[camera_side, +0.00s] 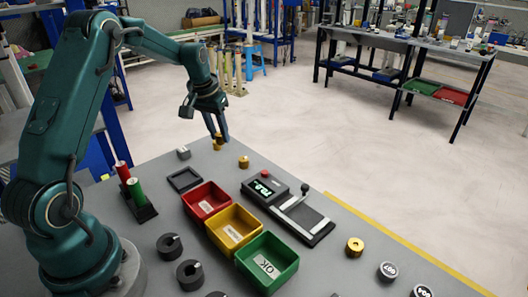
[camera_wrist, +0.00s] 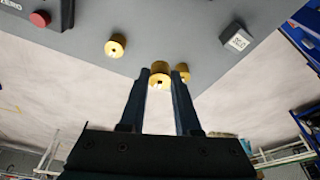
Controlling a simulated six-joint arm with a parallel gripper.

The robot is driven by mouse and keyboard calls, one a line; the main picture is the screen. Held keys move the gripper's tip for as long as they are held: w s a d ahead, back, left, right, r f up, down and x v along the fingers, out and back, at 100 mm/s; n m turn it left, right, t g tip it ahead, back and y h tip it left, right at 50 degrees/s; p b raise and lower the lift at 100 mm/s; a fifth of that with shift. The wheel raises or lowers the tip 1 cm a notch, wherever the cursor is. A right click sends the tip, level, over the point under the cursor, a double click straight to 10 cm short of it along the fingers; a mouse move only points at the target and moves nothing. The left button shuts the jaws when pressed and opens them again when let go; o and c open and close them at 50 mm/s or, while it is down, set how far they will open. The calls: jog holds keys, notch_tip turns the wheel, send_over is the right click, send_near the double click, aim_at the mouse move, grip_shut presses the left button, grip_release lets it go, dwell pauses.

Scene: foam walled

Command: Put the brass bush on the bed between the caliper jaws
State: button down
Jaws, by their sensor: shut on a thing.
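My gripper (camera_side: 218,136) is shut on a brass bush, which shows between the fingertips in the wrist view (camera_wrist: 160,77). In the side view it hangs over the far end of the grey table, and the fingers partly hide what they hold. The caliper device (camera_side: 264,187) has a lit display and a red button. Its bed and jaws (camera_side: 303,216) lie to its right, well away from my gripper, with a dark knob on top. I see no bush on the bed.
Another brass bush (camera_wrist: 115,46) stands left of my fingers in the wrist view, and one (camera_wrist: 183,70) is partly behind the right finger. Red (camera_side: 205,203), yellow (camera_side: 233,228) and green (camera_side: 268,263) bins stand near the caliper. A brass piece (camera_side: 354,247) lies at right.

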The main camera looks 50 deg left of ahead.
jog(key=s+a+r, duration=0.5)
jog(key=s+a, duration=0.1)
jog(key=s, duration=0.1)
jog(key=m+h, duration=0.3)
jog(key=m, duration=0.7)
send_over(308, 216)
jog(key=s, duration=0.1)
jog(key=f, duration=0.2)
jog(key=a+f, duration=0.1)
jog(key=f, duration=0.1)
jog(key=shift+f, duration=0.4)
jog(key=shift+d+f, duration=0.15)
jog(key=shift+d, duration=0.1)
jog(key=shift+d+f, duration=0.1)
jog(key=shift+f, duration=0.2)
jog(key=shift+w+f, duration=0.1)
jog(key=shift+f, duration=1.6)
jog(key=shift+f, duration=0.15)
